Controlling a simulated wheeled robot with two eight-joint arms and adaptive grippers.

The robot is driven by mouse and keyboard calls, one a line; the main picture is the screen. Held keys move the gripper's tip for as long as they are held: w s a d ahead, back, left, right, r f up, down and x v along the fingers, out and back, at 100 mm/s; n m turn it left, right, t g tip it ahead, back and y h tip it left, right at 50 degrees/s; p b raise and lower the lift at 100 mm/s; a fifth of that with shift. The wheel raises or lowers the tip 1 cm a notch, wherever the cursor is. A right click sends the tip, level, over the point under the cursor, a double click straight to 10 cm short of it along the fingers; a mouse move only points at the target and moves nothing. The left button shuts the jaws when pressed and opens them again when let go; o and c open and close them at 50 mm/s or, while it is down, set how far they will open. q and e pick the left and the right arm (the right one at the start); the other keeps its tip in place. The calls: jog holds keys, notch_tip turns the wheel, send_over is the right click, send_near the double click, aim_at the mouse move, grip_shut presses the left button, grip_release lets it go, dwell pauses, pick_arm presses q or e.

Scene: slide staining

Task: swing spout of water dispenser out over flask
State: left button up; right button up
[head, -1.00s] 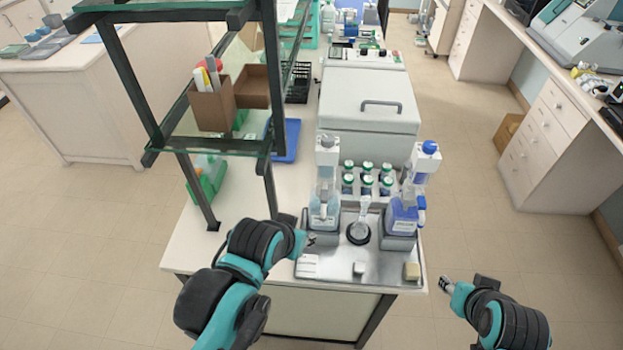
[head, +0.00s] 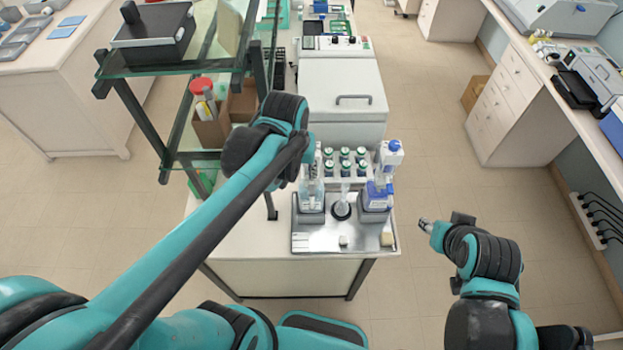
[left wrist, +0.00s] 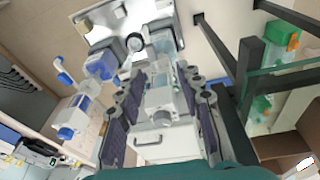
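The left dispenser (head: 312,196), with clear, pale liquid, stands on the metal tray (head: 316,238); I take it as the water dispenser. The small flask (head: 343,200) stands right of it in a dark ring and also shows in the left wrist view (left wrist: 134,43). My left gripper (left wrist: 163,82) is open, its fingers on either side of the dispenser's white head (left wrist: 160,98); gaps show. In the head view my left wrist hides the dispenser's top, and the spout's direction is unclear. My right gripper (head: 427,226) hangs right of the bench, apart from everything.
A second dispenser (head: 378,192) with blue liquid and blue cap stands right of the flask. Several green-capped bottles (head: 345,161) stand behind, before a white lidded box (head: 343,100).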

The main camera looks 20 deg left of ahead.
aim_at(312, 189)
pick_arm(q)
jog(key=w+f, duration=0.1)
jog(key=w+d+f+g, duration=0.1)
jog(key=w+d+f+n+g, duration=0.1)
jog(key=shift+w+f, duration=0.15)
jog(key=shift+w, duration=0.15)
notch_tip(312, 189, down, 8)
jog(key=shift+r, duration=0.1)
grip_shut()
